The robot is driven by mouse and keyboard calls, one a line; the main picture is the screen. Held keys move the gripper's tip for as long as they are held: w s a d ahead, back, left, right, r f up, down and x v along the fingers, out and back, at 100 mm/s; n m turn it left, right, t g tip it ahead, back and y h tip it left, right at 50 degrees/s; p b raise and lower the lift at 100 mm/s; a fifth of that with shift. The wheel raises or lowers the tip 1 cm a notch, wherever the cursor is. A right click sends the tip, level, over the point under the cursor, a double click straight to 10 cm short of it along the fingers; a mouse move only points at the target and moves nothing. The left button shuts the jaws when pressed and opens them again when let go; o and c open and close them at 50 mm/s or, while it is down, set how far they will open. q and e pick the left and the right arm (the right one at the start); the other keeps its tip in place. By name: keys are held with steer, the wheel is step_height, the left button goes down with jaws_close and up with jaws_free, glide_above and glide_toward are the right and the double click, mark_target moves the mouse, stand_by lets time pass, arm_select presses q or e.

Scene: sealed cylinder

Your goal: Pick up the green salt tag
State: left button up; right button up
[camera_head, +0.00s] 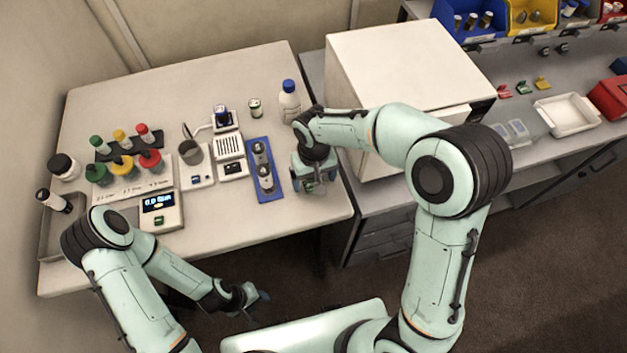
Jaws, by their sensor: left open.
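A small green tag (522,88) sits on the grey bench at the right, between a red tag (504,91) and a yellow tag (542,83). Any lettering on it is too small to read. My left gripper (257,300) is open and empty, low in front of the white table's front edge, far from these tags. My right gripper (308,184) points down at the table's right end, beside the blue tray. A small green patch shows at its fingers; I cannot tell what it is or whether the fingers hold it.
The white table (240,78) carries a scale (160,212), a blue tray (264,168), a white bottle (289,102) and several coloured-lid jars. A large white box (400,70) stands between table and tags. A white tray (566,115) and a red box (609,98) lie right of the tags.

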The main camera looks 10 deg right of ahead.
steer(key=c, duration=1.1)
steer(key=shift+r, duration=0.2)
